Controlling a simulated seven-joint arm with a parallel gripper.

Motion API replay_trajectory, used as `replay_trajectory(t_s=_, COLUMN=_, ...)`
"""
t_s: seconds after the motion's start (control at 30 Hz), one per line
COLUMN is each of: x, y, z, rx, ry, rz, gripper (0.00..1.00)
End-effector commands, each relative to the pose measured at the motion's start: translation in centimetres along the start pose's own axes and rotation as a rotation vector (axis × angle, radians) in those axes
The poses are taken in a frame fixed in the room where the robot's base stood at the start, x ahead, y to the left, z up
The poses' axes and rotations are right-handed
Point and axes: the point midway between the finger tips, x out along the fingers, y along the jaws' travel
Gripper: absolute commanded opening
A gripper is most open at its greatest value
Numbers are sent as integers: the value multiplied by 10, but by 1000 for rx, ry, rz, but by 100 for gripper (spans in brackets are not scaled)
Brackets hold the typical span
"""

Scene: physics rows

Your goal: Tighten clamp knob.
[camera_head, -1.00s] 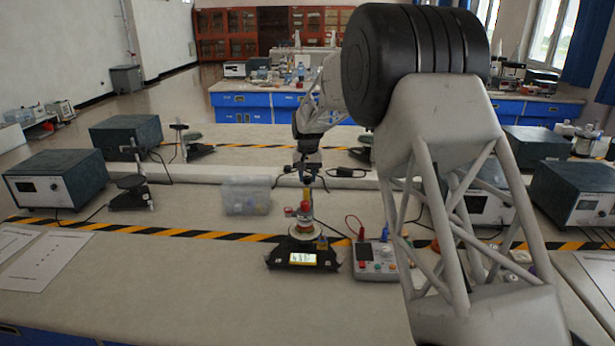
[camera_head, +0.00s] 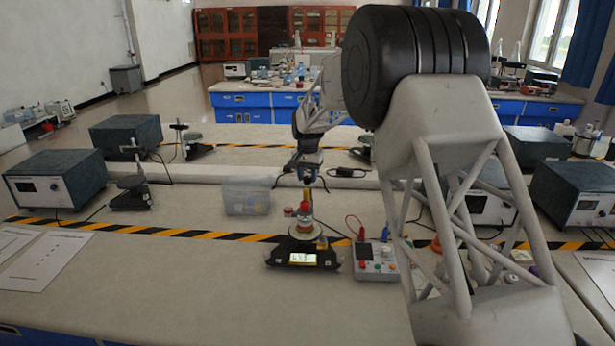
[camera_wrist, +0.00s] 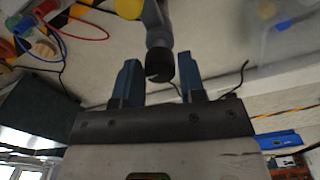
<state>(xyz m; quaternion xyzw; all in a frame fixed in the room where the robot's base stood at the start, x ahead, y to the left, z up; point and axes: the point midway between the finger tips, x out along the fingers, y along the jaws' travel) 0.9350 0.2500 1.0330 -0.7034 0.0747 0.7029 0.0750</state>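A black round knob (camera_wrist: 160,66) on the end of a grey rod shows in the wrist view, between my two blue fingers. My gripper (camera_wrist: 158,80) is open, with a gap visible on each side of the knob. In the head view my gripper (camera_head: 308,175) points down over a small stand (camera_head: 303,256) with a lit display. A yellow and red upright part (camera_head: 306,203) rises from the stand just below the gripper. The knob is too small to make out clearly in the head view.
A clear plastic bin (camera_head: 246,196) stands left of the stand. A meter box (camera_head: 376,260) with red and blue leads stands close on its right. Grey instrument boxes (camera_head: 60,178) line the left side.

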Motion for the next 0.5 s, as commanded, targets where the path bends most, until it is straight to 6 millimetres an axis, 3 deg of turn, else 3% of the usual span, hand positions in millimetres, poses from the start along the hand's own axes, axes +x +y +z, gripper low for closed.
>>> replay_trajectory(t_s=0.13, x=0, y=0, z=0, rx=0, ry=0, rz=0, gripper=57)
replay_trajectory(t_s=0.5, x=-3, y=0, z=0, rx=-1, ry=0, rz=0, gripper=57)
